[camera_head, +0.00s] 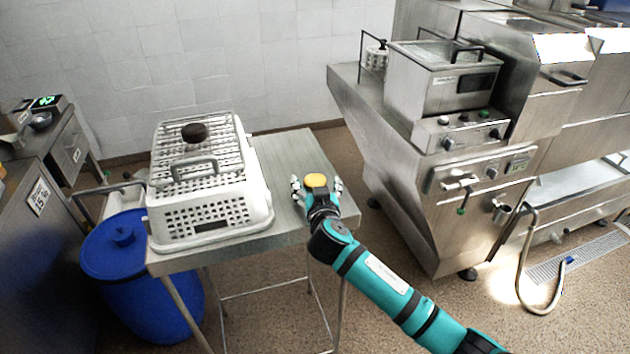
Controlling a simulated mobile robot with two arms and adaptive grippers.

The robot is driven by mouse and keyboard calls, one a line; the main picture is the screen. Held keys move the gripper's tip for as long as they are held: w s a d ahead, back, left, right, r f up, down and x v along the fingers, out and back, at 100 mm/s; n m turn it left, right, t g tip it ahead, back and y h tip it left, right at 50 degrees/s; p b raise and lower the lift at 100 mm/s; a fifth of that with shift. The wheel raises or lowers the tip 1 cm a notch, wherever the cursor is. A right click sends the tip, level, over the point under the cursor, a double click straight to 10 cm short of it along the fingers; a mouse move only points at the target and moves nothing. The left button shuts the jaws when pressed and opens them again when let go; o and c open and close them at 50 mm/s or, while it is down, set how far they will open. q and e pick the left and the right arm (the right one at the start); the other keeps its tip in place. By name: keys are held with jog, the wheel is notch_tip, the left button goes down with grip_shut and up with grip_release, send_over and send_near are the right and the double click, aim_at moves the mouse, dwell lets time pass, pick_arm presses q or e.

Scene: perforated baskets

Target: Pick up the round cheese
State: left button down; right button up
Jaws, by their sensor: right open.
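A small round yellow cheese (316,180) shows at the right part of the steel table (290,150). My right gripper (318,188) is at the cheese, with its arm coming in from the lower right. Its fingers are open, one to the left and one to the right of the cheese. I cannot tell whether they touch it. The underside of the cheese is hidden by the gripper. My left gripper is not in view.
A white perforated basket (205,215) with a wire rack on top fills the table's left part. A dark round item (195,132) lies on the rack. A blue barrel (120,262) stands at the left. A steel fryer unit (440,80) stands at the right.

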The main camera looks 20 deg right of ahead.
jog(key=shift+c, duration=0.4)
jog(key=c, duration=1.1)
jog(key=shift+c, duration=0.9)
jog(key=shift+r, duration=0.15)
